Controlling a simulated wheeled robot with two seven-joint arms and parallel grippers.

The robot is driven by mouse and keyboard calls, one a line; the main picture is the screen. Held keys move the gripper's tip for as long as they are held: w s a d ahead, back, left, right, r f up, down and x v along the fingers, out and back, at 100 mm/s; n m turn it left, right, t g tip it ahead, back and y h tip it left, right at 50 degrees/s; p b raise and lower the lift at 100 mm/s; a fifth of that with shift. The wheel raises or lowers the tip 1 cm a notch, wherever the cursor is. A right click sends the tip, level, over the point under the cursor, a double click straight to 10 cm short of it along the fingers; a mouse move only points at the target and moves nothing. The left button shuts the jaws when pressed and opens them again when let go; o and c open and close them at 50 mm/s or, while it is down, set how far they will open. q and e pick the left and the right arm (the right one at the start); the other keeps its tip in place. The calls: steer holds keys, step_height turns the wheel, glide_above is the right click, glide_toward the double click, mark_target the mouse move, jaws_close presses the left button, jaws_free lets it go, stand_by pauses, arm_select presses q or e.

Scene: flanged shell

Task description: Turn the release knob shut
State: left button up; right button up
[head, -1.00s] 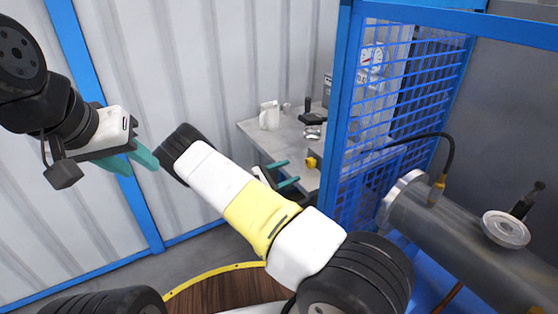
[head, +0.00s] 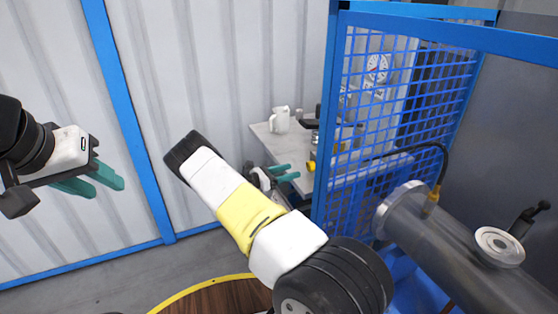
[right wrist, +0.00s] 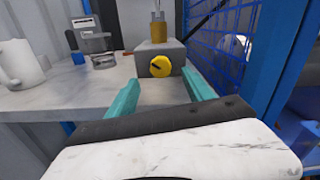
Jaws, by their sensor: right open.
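The release knob is a small round yellow knob (right wrist: 160,66) with a dark mark on its face, on the front of a grey block (right wrist: 158,52). In the head view the knob (head: 311,167) shows beside the cage post. My right gripper (right wrist: 162,88) is open and empty, its teal fingers pointing at the knob. The knob shows between and just beyond the fingertips, apparently untouched. In the head view my right gripper (head: 289,172) is partly hidden behind my forearm. My left gripper (head: 108,188) hangs at the far left, fingers apart, empty, away from the bench.
The grey bench (right wrist: 50,98) carries a white mug (right wrist: 20,66) and a metal device (right wrist: 92,40) left of the knob. A blue mesh cage (right wrist: 222,45) stands close on the right. A flanged metal cylinder (head: 440,240) lies at right in the head view.

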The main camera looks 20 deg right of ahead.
mark_target(309, 167)
steer(key=d, duration=0.7)
steer(key=shift+w+d, duration=0.25)
steer(key=shift+w, duration=0.1)
jaws_close()
steer(key=m, duration=0.5)
steer(key=shift+s+m, duration=0.15)
steer(key=shift+m, duration=0.15)
steer(key=m, duration=0.5)
steer(key=shift+s+f, duration=0.1)
stand_by(0.3)
